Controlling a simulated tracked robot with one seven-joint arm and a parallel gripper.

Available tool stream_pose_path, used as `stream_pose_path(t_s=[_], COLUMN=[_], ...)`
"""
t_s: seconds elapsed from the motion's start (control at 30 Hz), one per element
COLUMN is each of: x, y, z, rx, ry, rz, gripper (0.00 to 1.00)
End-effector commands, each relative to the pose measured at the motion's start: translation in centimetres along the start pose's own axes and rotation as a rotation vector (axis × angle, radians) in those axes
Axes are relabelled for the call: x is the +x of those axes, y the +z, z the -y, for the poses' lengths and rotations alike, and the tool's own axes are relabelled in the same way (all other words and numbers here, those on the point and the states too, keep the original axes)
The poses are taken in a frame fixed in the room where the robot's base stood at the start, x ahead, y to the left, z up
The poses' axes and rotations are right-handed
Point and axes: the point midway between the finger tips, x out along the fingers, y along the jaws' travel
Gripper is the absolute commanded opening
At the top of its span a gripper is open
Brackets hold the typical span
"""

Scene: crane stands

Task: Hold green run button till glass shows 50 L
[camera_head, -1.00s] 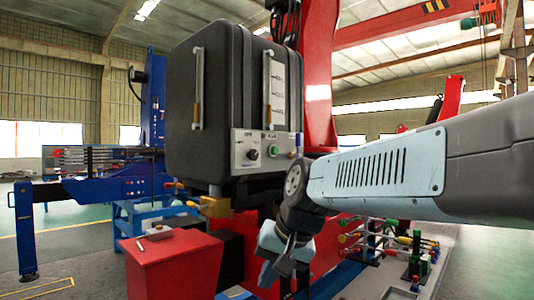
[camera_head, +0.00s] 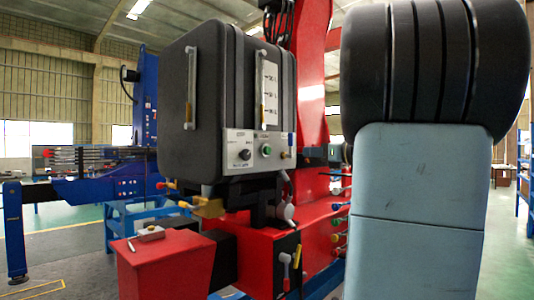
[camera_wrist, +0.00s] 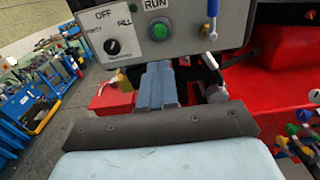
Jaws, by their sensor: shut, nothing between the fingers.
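The green run button (camera_head: 265,150) is on the grey control panel (camera_head: 240,163) at the foot of a black tank. In the wrist view the button (camera_wrist: 159,31) sits under a RUN label. My gripper (camera_wrist: 160,66) is shut and empty, its tips just below the button in that view; I see no contact. In the head view my gripper (camera_head: 312,153) is to the right of the panel. The sight glass (camera_head: 263,85) beside a white scale shows a yellowish column low down; its figures are too small to read.
A black selector knob (camera_wrist: 112,47) with OFF and FILL marks is left of the button. A blue-handled valve (camera_wrist: 211,14) is right of it. A second glass (camera_head: 191,90) is on the tank's left. A red cabinet (camera_head: 165,262) stands below left, and coloured levers (camera_wrist: 300,135) are lower right.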

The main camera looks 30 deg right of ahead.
Motion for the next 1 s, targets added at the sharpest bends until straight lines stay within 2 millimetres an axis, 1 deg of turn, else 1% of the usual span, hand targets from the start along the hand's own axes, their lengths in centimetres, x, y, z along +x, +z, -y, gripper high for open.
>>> stream_pose_path(t_s=[0.3, 0.47, 0.57, 1.0], x=[0.1, 1.1, 2.4, 10.1], y=[0.0, -0.1, -0.1, -0.1], z=[0.0, 0.0, 0.0, -0.1], rx=[0.001, 0.001, 0.001, -0.001], ry=[0.000, 0.000, 0.002, 0.002], rz=[0.000, -0.001, -0.002, -0.002], gripper=[0.00, 0.00, 0.00, 0.00])
